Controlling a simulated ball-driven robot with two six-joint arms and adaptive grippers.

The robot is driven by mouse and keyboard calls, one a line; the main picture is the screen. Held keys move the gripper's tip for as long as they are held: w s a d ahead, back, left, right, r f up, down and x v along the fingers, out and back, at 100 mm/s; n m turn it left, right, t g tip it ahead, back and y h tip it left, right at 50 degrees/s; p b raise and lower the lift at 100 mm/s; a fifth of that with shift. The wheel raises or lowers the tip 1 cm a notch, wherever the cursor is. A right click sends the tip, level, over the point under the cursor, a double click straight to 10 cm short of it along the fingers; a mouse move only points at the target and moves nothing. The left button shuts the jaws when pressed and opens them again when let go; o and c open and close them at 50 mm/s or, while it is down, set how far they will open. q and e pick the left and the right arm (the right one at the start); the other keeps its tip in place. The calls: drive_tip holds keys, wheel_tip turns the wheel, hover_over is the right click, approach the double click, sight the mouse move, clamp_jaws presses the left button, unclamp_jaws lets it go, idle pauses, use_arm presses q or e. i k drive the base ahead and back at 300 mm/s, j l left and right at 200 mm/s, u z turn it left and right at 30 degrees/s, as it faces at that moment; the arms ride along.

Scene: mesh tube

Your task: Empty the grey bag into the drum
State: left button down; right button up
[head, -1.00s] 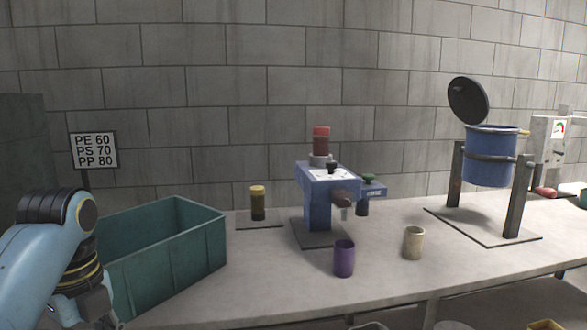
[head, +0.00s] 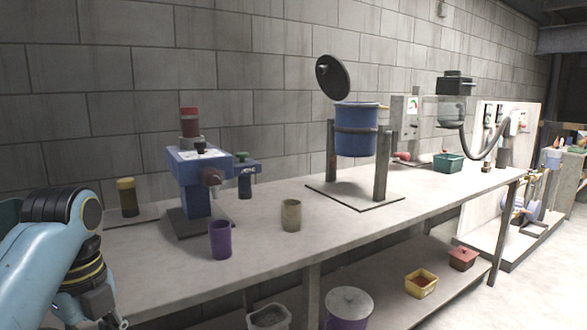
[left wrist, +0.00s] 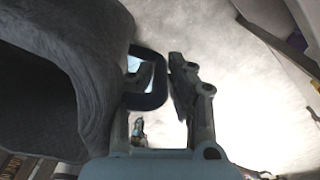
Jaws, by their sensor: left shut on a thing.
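The grey bag (left wrist: 75,60) fills the left of the left wrist view, with a dark hollow on its far left side. A dark loop handle (left wrist: 150,98) stands out from it. My left gripper (left wrist: 163,85) is shut on this handle; the bag partly hides one finger. In the head view only my left arm and the top of the gripper show at the bottom left, and the bag is out of sight. The blue drum (head: 356,132) hangs upright in a stand on the bench, its round dark lid (head: 333,77) tilted up. My right gripper is not in view.
On the bench (head: 270,265) stand a blue machine (head: 197,165), a purple cup (head: 220,240), a beige cup (head: 291,215) and a capped jar (head: 127,197). A gauge box (head: 404,125) and a teal bin (head: 448,162) are beyond the drum. Clear floor lies at the lower right.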

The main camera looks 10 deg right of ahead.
sight(355, 126)
drive_tip(key=i+l+z, duration=0.2)
drive_tip(key=l+z, duration=0.2)
drive_tip(key=i+l+z, duration=0.2)
drive_tip(key=z, duration=0.15)
drive_tip(key=i+l+z, duration=0.25)
drive_tip(key=z, duration=0.15)
